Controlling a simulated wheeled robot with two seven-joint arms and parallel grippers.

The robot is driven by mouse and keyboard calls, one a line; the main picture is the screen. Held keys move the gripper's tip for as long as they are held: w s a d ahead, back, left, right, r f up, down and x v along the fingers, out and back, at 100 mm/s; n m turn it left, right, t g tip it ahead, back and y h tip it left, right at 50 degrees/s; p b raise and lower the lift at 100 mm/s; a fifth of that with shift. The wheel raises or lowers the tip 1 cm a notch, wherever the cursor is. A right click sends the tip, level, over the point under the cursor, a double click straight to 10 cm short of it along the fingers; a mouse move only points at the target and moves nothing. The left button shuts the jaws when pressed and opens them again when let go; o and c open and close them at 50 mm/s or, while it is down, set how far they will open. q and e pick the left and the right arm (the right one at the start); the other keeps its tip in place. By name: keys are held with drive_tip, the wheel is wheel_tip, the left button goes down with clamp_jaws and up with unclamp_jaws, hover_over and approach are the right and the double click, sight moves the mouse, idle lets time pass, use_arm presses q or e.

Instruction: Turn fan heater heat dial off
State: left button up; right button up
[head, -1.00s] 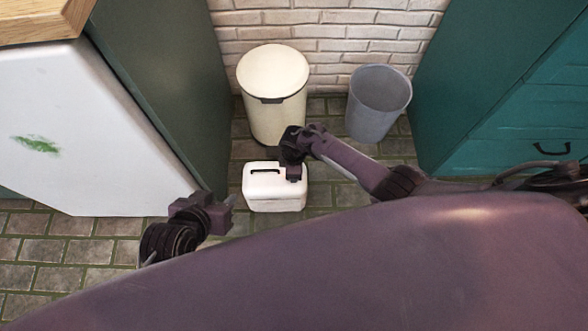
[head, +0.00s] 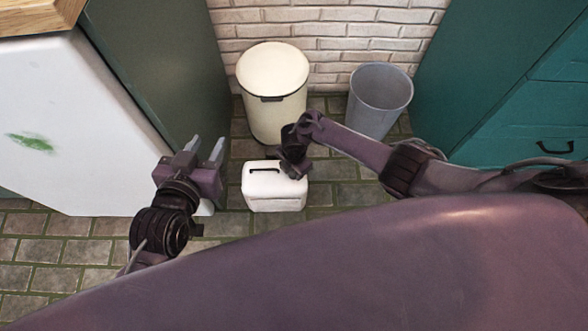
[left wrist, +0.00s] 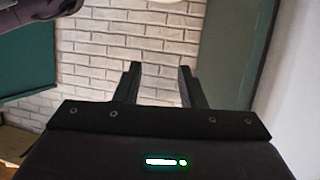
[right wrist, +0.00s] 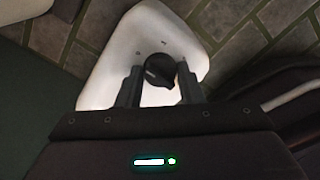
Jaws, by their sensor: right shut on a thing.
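The fan heater (head: 273,192) is a small white box with a dark slot on top, standing on the tiled floor in the head view. In the right wrist view the heater's white top (right wrist: 120,60) fills the middle, with a round black dial (right wrist: 159,72) bearing a light mark. My right gripper (right wrist: 158,85) is shut on the dial, one finger on each side; in the head view my right gripper (head: 294,172) hides the dial. My left gripper (head: 206,150) is open and empty, left of the heater; its parted fingers show in the left wrist view (left wrist: 158,85).
A cream pedal bin (head: 272,100) and a grey waste bin (head: 380,98) stand behind the heater against a white brick wall (head: 320,40). A dark green cabinet side (head: 165,70) is at left, teal drawers (head: 530,110) at right. Floor left of the heater is clear.

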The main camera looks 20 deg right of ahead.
use_arm(q)
drive_tip(key=shift+w+r+t, duration=0.3)
drive_tip(key=shift+r+t, duration=0.1)
drive_tip(key=shift+r, duration=0.25)
use_arm(e)
drive_tip(key=shift+n, duration=0.3)
drive_tip(key=o, duration=1)
